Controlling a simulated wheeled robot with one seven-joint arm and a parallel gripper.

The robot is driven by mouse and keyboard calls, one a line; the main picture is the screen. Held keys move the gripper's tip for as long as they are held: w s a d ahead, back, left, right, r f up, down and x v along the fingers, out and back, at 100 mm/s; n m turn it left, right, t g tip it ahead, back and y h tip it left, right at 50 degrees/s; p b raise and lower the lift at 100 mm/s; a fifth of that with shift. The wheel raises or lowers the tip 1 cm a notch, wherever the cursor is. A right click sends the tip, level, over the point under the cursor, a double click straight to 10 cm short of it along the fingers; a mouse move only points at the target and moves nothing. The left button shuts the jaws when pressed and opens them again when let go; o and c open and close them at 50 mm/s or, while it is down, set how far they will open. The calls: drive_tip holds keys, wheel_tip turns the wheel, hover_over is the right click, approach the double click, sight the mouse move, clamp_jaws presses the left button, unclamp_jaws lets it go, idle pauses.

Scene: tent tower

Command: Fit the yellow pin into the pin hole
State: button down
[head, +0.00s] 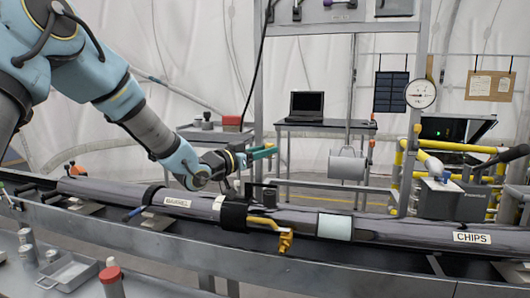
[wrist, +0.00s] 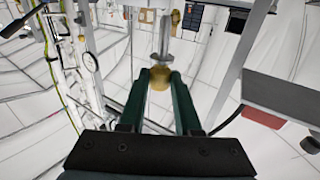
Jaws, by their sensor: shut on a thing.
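My gripper (head: 274,152) is held above the long dark pipe in the head view, with its green fingers pointing right. In the wrist view the fingers (wrist: 159,80) are shut on a yellow, rounded piece, the yellow pin (wrist: 159,79). A silver collar and rod (wrist: 164,40) show straight beyond it; I cannot tell for sure whether they belong to the pin. The pin is not clear in the head view. A yellow latch-like piece (head: 285,241) sits at the front of the pipe, below my gripper. I cannot make out the pin hole in either view.
The dark pipe (head: 390,230) lies along a grey rail, with a black sleeve (head: 234,214) near its middle. A grey cylinder (head: 347,164) hangs behind, right of my gripper. A laptop table (head: 325,126) stands farther back. Yellow piping (head: 405,170) and a gauge (head: 420,94) are at right.

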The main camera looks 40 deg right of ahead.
drive_tip(key=b, duration=0.4)
hover_over(265, 194)
drive_tip(key=shift+a+f, duration=0.1)
drive_tip(key=shift+f, duration=2.6)
drive_tip(key=shift+f+b, duration=2.55)
drive_tip(key=shift+f, duration=0.1)
drive_tip(key=c, duration=0.5)
unclamp_jaws()
drive_tip(key=shift+a, duration=0.1)
drive_tip(key=a, duration=0.3)
drive_tip(key=a+b, duration=0.1)
drive_tip(key=a, duration=0.3)
drive_tip(key=a+b, duration=0.1)
drive_tip(key=a, duration=0.2)
drive_tip(key=shift+s+a+f, duration=0.25)
drive_tip(key=shift+s+a, duration=0.05)
